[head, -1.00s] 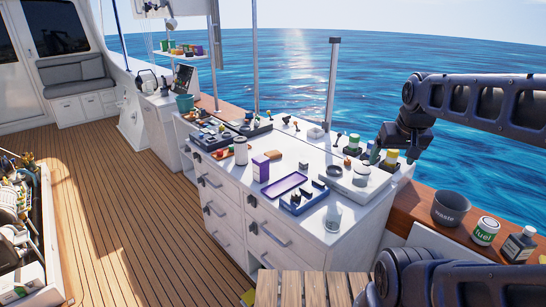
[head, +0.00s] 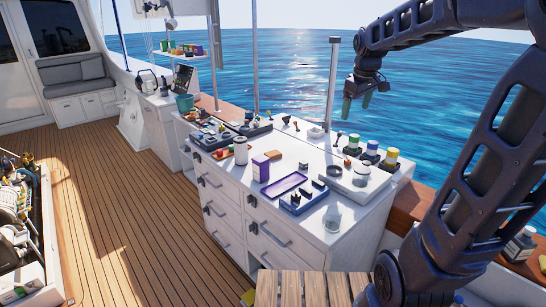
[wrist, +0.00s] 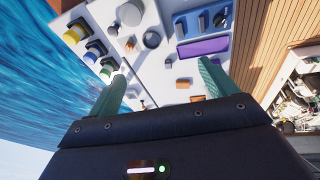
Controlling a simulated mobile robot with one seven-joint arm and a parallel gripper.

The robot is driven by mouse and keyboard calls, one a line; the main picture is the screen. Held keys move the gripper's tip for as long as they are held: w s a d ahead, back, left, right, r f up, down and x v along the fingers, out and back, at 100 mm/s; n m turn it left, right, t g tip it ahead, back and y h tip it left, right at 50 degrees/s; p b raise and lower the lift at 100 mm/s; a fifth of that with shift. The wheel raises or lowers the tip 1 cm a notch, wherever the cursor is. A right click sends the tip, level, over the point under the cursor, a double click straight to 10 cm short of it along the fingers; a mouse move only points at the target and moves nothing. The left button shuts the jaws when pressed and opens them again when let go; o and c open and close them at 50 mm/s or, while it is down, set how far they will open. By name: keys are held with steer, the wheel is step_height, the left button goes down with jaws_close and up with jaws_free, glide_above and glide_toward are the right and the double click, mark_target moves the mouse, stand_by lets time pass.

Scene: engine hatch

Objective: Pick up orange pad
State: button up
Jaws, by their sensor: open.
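The orange pad (head: 273,155) is a small flat orange-brown block lying on the white countertop, beside the purple box (head: 261,168) and behind the purple tray (head: 284,184). In the wrist view, a small orange-brown block (wrist: 183,84) that looks like this pad shows between my fingers, nearer the right one. My gripper (head: 356,108) is raised above the far right side of the counter, over the sea in the picture, well apart from the pad. Its two green fingers are spread and empty, and they also show in the wrist view (wrist: 163,72).
Green, blue and yellow-lidded jars (head: 371,150) stand at the counter's far right. A white roll (head: 240,152) stands left of the purple box.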

steer(key=w+a+f+n+g, duration=0.15)
steer(key=w+a+n, duration=0.35)
steer(key=w, duration=0.8)
steer(key=n+g, duration=0.2)
steer(key=n, duration=1)
glide_above(273, 153)
step_height(273, 153, down, 25)
steer(key=shift+w+f, duration=0.15)
steer(key=shift+f, duration=5.25)
steer(key=shift+c, duration=0.5)
steer(key=c, duration=1)
